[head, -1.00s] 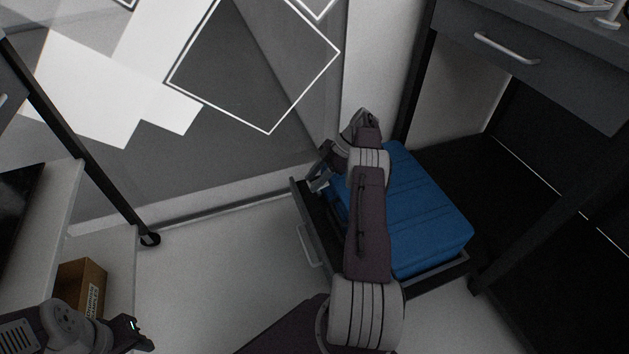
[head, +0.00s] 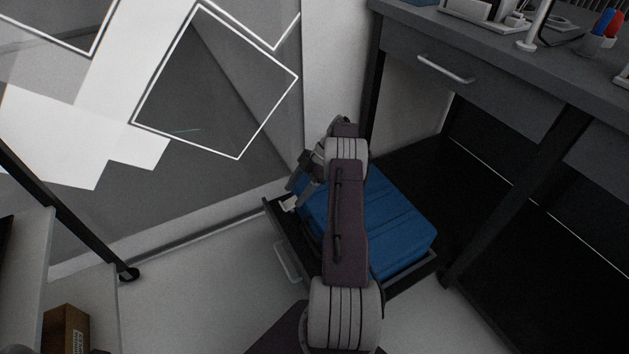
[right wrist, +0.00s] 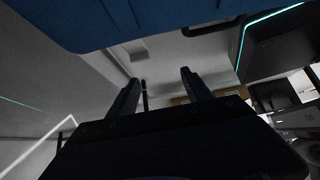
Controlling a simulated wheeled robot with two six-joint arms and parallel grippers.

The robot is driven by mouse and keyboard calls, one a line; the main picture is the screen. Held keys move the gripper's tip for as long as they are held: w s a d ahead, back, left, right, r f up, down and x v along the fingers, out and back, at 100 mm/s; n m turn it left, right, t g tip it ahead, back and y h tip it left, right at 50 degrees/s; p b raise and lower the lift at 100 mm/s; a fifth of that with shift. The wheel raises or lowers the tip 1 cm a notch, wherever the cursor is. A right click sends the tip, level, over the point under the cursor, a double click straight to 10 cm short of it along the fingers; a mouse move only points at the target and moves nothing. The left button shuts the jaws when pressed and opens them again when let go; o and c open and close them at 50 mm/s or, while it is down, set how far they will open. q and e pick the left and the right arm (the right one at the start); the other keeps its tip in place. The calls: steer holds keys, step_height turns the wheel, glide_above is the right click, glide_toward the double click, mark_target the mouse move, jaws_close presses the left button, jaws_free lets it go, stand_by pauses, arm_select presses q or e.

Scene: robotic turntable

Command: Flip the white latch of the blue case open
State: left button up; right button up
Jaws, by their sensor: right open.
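The blue case (head: 403,228) lies in a dark open drawer (head: 283,228), partly hidden behind my right arm. A small white piece (head: 289,203), probably the latch, shows at the case's left side by my right fingertips; I cannot tell whether it is flipped or whether they touch it. My right gripper (head: 295,188) is at the case's upper left side. In the right wrist view, its two fingers (right wrist: 160,85) are apart with nothing between them, and the blue case (right wrist: 130,18) fills the top edge. My left gripper is not in view.
A grey desk with a drawer handle (head: 445,68) stands at the right, its dark leg beside the case. The open drawer has a pale handle (head: 286,262). A brown box (head: 66,328) sits at the lower left. Pale floor is free left of the drawer.

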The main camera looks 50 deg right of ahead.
arm_select(q)
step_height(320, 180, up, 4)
steer(key=p, duration=0.3)
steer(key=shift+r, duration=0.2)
arm_select(e)
steer(key=s+d+r, duration=0.2)
steer(key=s+r, duration=0.2)
steer(key=s, duration=0.3)
steer(key=shift+r, duration=0.2)
steer(key=shift+d, duration=0.1)
